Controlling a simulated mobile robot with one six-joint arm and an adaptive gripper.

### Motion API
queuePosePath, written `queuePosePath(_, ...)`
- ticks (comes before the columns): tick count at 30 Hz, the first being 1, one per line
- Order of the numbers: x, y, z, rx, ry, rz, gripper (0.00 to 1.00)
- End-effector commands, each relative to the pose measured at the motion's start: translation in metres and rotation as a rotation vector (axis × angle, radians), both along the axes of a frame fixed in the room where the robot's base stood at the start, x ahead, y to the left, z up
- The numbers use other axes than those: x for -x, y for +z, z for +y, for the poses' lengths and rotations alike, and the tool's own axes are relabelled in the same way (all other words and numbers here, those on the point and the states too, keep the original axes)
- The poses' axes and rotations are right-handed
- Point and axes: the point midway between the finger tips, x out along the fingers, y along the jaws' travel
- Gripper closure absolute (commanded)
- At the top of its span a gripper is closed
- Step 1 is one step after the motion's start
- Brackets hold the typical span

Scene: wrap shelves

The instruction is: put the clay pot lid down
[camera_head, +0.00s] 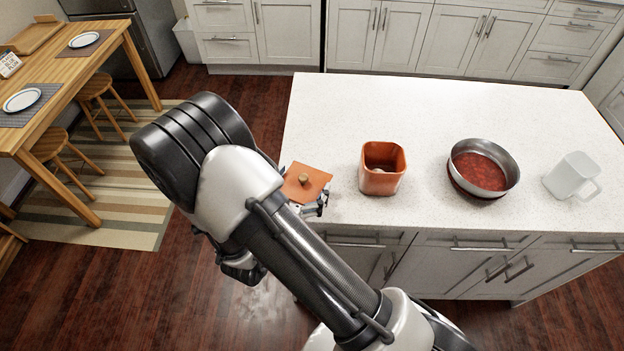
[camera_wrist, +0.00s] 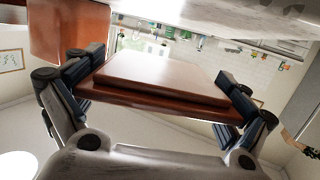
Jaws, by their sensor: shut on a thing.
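The square orange clay pot (camera_head: 382,182) stands open on the counter to the right of the lid, with something pale inside. I cannot tell whether the lid touches the counter.
The white counter (camera_head: 430,107) also holds a steel pan with red contents (camera_head: 482,168) and a clear pitcher (camera_head: 572,177), both right of the pot. The counter behind them is clear. A wooden dining table (camera_head: 82,62) with plates stands at the left.

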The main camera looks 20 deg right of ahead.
Motion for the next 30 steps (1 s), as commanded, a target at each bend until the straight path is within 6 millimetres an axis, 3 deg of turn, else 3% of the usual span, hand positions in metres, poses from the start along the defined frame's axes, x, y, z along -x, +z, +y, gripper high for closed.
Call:
queuePosePath(16,-0.039,-0.034,-0.034,0.000,0.000,-0.001,0.30)
queuePosePath(30,-0.040,-0.041,-0.034,0.000,0.002,-0.002,0.30)
